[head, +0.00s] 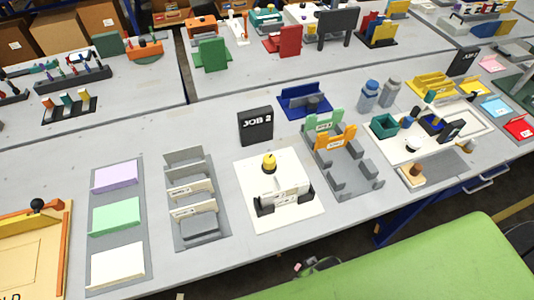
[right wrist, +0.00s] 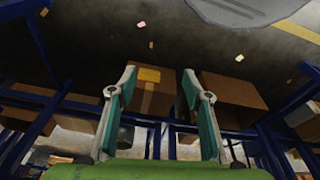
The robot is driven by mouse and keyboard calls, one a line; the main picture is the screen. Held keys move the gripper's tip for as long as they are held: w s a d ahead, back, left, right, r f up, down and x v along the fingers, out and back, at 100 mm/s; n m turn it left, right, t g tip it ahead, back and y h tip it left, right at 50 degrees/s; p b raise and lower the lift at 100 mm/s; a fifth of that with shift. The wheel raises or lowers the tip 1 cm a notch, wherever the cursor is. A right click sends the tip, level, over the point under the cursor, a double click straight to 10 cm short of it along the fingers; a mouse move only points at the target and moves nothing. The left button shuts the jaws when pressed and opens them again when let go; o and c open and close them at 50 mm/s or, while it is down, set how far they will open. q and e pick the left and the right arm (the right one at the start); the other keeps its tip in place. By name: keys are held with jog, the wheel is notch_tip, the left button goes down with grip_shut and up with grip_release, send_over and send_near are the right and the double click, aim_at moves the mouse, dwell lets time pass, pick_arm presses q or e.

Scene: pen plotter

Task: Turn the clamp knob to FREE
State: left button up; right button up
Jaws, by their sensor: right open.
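At the left edge of the head view is a cut-off yellow board (head: 45,255) with an orange bar (head: 58,208) along its far side. A black round knob (head: 38,204) stands on that side. Letters that look like "LD" show at the board's near left edge; the rest is outside the view. I cannot tell if this knob is the clamp knob or which way it points, and I see no FREE mark. My right gripper (right wrist: 159,75) is open and empty in the right wrist view, with teal fingers apart, away from the table top. My left gripper is not in view.
Right of the board lie a grey tray (head: 119,180) with coloured paper stacks and a slotted grey rack (head: 210,226). A white device (head: 285,186) with a yellow top and a black JOB 2 sign (head: 256,126) stand mid-table. Cardboard boxes (right wrist: 232,98) sit beyond my right gripper.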

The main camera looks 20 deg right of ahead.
jog(key=w+a+r+t+p, duration=0.1)
jog(key=w+r, duration=0.1)
jog(key=r, duration=0.9)
jog(key=w+r+p, duration=0.1)
jog(key=w+r, duration=0.2)
jog(key=r, duration=0.8)
jog(key=w+a+r+n+t+y, duration=0.1)
jog(key=w+a+r+n+y, duration=0.25)
jog(key=w+a+r, duration=0.45)
jog(key=n+h, duration=0.1)
jog(key=n, duration=0.1)
send_near(270, 159)
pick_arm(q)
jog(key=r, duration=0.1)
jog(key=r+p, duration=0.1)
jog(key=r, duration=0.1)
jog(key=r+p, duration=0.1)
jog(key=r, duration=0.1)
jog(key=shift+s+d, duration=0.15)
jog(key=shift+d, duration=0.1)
pick_arm(e)
jog(key=shift+m+g, duration=0.25)
jog(key=shift+g, duration=0.05)
jog(key=x, duration=1)
jog(key=shift+w, duration=0.35)
jog(key=c, duration=1.1)
